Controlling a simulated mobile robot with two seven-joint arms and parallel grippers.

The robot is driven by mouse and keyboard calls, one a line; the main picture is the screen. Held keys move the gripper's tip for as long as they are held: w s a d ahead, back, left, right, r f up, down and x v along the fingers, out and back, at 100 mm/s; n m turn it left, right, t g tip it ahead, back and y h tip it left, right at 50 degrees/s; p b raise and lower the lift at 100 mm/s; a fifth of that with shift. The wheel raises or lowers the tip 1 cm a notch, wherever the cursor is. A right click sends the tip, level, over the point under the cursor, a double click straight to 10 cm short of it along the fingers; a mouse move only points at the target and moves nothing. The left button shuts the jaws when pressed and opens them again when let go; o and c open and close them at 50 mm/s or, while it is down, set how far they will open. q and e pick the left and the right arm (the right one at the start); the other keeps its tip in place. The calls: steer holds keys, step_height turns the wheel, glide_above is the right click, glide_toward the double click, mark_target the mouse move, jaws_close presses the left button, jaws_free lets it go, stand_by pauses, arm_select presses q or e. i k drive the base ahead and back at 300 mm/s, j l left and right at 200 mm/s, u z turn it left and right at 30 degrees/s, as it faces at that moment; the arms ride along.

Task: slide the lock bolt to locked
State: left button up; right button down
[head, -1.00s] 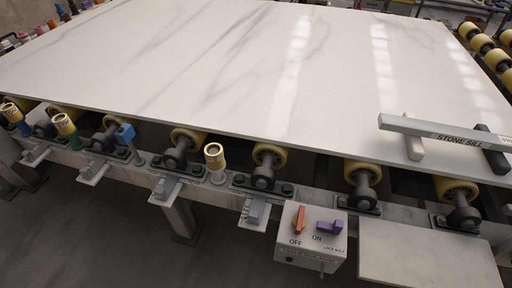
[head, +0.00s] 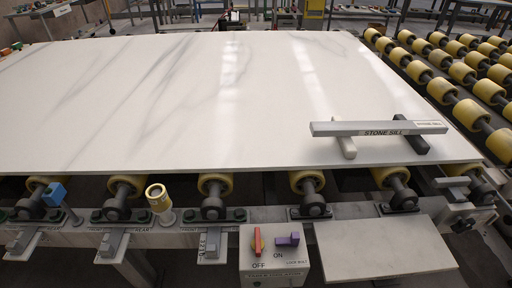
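A grey control box (head: 266,272) hangs at the front edge of the roller frame. On its top are a red handle (head: 257,242) on a yellow base, near the words OFF and ON, and a purple knob (head: 290,240) to its right. Small lettering below the purple knob seems to read LOCK BOLT. The purple knob lies sideways on a small dark mount; I cannot tell its lock position from this. Neither of my grippers is in view.
A white marble slab (head: 200,100) lies on yellow rollers behind the box. A grey STONE SILL bar (head: 378,128) rests on it. A pale plate (head: 385,248) sits right of the box. A metal latch-like fitting (head: 462,205) is at the frame's right corner. Grey clamps line the front rail.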

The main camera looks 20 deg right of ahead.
mark_target(293, 241)
steer(key=z, duration=0.9)
